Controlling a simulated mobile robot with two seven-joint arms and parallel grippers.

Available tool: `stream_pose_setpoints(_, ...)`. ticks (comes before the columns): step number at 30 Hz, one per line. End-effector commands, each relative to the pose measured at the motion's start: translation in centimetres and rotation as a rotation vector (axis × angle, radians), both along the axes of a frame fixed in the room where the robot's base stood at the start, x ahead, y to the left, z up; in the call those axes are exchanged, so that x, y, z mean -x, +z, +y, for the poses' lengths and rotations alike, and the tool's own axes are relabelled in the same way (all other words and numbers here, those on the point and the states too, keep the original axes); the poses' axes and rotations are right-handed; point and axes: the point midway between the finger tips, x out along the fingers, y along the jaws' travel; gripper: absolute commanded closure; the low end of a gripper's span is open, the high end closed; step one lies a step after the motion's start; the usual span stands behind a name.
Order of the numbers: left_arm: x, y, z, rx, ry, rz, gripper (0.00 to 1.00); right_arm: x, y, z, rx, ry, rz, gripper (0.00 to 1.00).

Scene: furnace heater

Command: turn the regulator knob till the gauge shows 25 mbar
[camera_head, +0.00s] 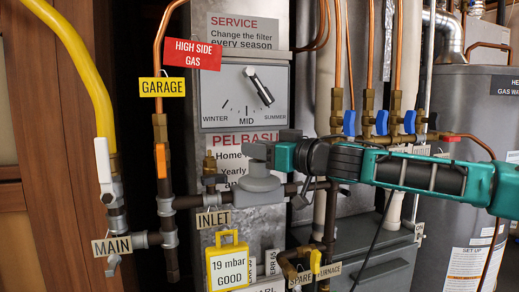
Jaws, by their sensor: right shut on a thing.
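The grey regulator (260,188) sits on the dark horizontal gas pipe, right of the INLET tag. My right arm comes in from the right, and my right gripper (265,152) is at the top of the regulator, shut on its knob. The fingers hide most of the knob, so its turn cannot be read. The yellow gauge (228,264) below the pipe has a white display that reads "19 mbar GOOD". My left gripper is not in view.
A yellow hose (82,70) and a white-handled valve (103,160) stand at the left by the MAIN tag (112,246). Copper pipes with blue-handled valves (381,122) rise behind my right arm. A grey water heater (470,110) fills the right side.

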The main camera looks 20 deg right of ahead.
Motion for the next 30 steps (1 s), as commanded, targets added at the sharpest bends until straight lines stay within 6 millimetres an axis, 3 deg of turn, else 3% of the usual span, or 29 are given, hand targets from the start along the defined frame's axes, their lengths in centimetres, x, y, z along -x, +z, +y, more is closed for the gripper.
stream_pose_setpoints(5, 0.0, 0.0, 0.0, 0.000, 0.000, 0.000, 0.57, 0.0, 0.0, 0.0, 0.000, 0.000, 0.000, 0.98)
stream_pose_setpoints(17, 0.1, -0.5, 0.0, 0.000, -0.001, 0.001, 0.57, 0.1, -0.2, 0.0, -0.002, -0.053, 0.002, 0.98)
stream_pose_setpoints(30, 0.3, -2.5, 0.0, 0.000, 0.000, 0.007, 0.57, 0.0, -0.5, 0.2, -0.004, -0.291, 0.005, 0.98)
